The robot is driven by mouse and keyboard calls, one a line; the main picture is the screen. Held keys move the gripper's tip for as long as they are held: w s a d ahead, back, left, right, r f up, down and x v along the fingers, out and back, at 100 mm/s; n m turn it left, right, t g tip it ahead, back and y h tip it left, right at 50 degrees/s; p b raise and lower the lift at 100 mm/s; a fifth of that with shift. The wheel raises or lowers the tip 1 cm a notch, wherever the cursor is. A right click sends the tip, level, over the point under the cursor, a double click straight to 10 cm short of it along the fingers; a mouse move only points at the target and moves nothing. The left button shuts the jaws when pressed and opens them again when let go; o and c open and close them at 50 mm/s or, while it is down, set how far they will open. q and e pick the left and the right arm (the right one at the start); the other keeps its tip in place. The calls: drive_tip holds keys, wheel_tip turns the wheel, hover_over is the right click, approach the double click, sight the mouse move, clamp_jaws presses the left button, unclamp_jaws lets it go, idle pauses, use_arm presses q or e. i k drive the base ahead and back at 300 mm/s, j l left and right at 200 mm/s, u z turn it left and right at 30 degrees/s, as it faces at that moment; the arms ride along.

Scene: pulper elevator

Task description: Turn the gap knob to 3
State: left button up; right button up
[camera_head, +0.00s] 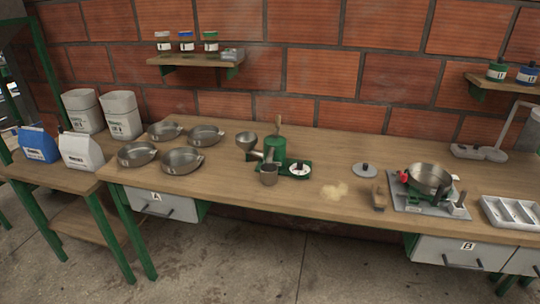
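A small green machine (275,148) with a metal hopper (246,142) on its left stands in the middle of the wooden workbench. A round white dial with a dark centre (300,169) lies on the green base at its right; it looks like the gap knob. Its markings are too small to read, so I cannot tell its setting. A metal cup (269,175) stands in front of the machine. Neither of my grippers is in view.
Several metal pans (181,160) stand left of the machine. The bench (240,200) front is mostly clear.

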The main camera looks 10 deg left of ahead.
sight(299, 163)
drive_tip(key=i+l+u, duration=0.2)
drive_tip(key=i+l, duration=0.2)
drive_tip(key=i+l+u, duration=0.2)
drive_tip(key=i+l, duration=0.2)
drive_tip(key=l, duration=0.15)
